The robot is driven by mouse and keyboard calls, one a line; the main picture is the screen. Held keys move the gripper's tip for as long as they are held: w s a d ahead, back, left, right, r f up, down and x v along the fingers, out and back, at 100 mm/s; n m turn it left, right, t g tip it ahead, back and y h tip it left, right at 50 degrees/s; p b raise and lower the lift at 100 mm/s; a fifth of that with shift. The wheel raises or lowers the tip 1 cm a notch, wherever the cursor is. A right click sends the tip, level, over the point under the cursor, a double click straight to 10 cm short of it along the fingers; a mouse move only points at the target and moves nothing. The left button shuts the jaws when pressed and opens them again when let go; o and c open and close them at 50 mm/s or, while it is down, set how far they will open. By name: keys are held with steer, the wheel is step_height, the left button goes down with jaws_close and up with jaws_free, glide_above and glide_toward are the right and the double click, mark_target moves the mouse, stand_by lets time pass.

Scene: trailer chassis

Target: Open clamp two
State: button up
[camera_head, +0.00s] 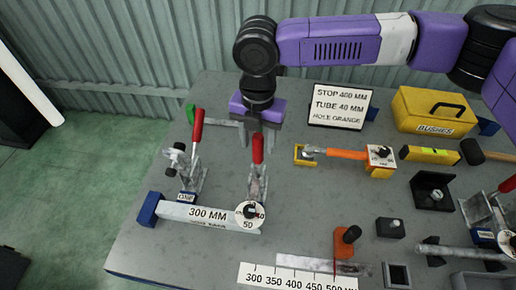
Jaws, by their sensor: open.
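Two toggle clamps with upright red handles stand at the left of the bench. A third clamp (485,209) with a red handle lies at the right edge. I cannot tell by label which is clamp two. My gripper (261,140) is open and points down at the middle clamp's handle; its fingers appear on either side of the handle top. Contact is unclear.
A bar marked 300 MM (190,213) lies in front of the two left clamps. A sign (340,106), a yellow BUSHES box (433,110) and an orange-handled tool (345,153) are to the right. A ruler (295,279) lies at the front.

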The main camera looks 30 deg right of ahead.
mark_target(258, 152)
steer(key=shift+f, duration=2.1)
steer(key=shift+c, duration=0.5)
jaws_close()
